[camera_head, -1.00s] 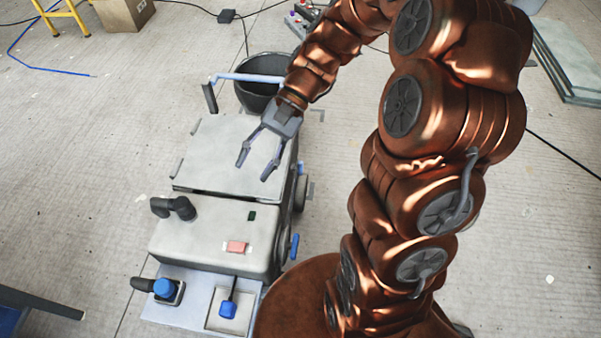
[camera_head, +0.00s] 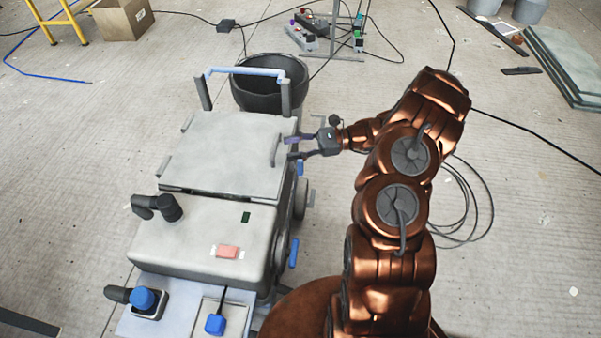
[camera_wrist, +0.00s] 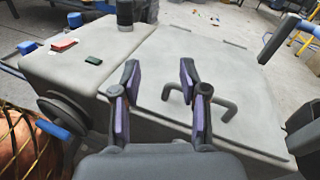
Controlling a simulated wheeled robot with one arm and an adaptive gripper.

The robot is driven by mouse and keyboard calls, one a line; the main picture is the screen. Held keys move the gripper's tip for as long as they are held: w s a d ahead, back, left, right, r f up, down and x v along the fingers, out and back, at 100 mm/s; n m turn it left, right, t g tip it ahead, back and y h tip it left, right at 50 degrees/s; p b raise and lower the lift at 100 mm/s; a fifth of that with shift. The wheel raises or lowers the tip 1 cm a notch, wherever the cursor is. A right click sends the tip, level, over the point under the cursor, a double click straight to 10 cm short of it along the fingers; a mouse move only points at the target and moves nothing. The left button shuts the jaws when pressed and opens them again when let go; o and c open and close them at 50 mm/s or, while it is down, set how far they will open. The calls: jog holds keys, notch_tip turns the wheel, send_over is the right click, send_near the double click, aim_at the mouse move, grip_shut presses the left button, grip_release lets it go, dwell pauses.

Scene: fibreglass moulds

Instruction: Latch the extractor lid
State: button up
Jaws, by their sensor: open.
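The extractor (camera_head: 190,235) is a pale grey box on wheels. Its lid (camera_head: 225,150) lies flat over the rear part, with a dark seam along its near edge. A grey bar handle (camera_head: 276,151) stands on the lid's right side; it also shows in the wrist view (camera_wrist: 228,108). A blue-tipped part (camera_head: 299,168), possibly a latch, sits on the right side below the lid edge. My gripper (camera_head: 291,148) is open and empty at the lid's right edge, fingers pointing left toward the handle.
A black bucket (camera_head: 268,90) stands behind the extractor, near its blue push bar (camera_head: 245,72). A blue lever (camera_head: 293,253) juts from the right side. Cables (camera_head: 470,205) lie on the floor at right. Open floor lies left of the extractor.

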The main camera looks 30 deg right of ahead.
aim_at(301, 166)
jog(key=d+f+m+t+h+b, duration=0.1)
jog(key=d+f+m+t+b, duration=0.15)
jog(key=d+f, duration=0.35)
jog(key=d+f+m+t+h+b, duration=0.1)
jog(key=d+f+m+t, duration=0.25)
jog(key=f, duration=0.55)
jog(key=shift+g, duration=0.4)
jog(key=shift+r+b+x, duration=0.15)
jog(key=shift+b+x, duration=0.35)
jog(key=shift+x, duration=1.25)
jog(key=shift+r+b+x, duration=0.15)
jog(key=shift+b+x, duration=0.35)
jog(key=shift+x, duration=1.25)
jog(key=shift+w+d, duration=0.1)
grip_shut()
